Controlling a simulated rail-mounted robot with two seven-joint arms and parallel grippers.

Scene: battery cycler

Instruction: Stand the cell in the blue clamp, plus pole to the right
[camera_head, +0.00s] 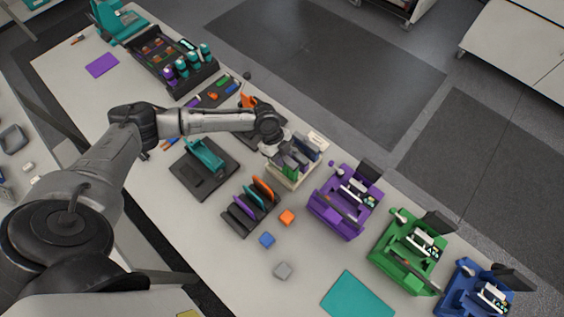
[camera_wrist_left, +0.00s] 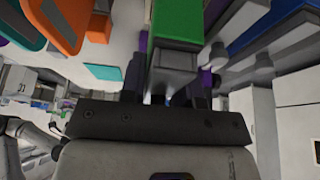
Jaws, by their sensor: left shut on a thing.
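My left gripper (camera_head: 278,149) is at the cream cell rack (camera_head: 283,181) near the middle of the table. In the left wrist view my left gripper (camera_wrist_left: 167,92) is shut on a cell with a green face and a grey end (camera_wrist_left: 178,22). The green cell (camera_head: 290,168) appears still in or just over the rack, beside grey and blue cells; its poles cannot be made out. The blue clamp (camera_head: 470,292) stands at the lower right, with a dark panel behind it. My right gripper is not in view.
Purple (camera_head: 343,208) and green (camera_head: 405,262) clamps stand between rack and blue clamp. A dark rack of coloured plates (camera_head: 248,212) and small blocks, including an orange one (camera_head: 287,217), lie nearby. A teal mat (camera_head: 357,298) lies in front. A teal device (camera_head: 205,157) stands left.

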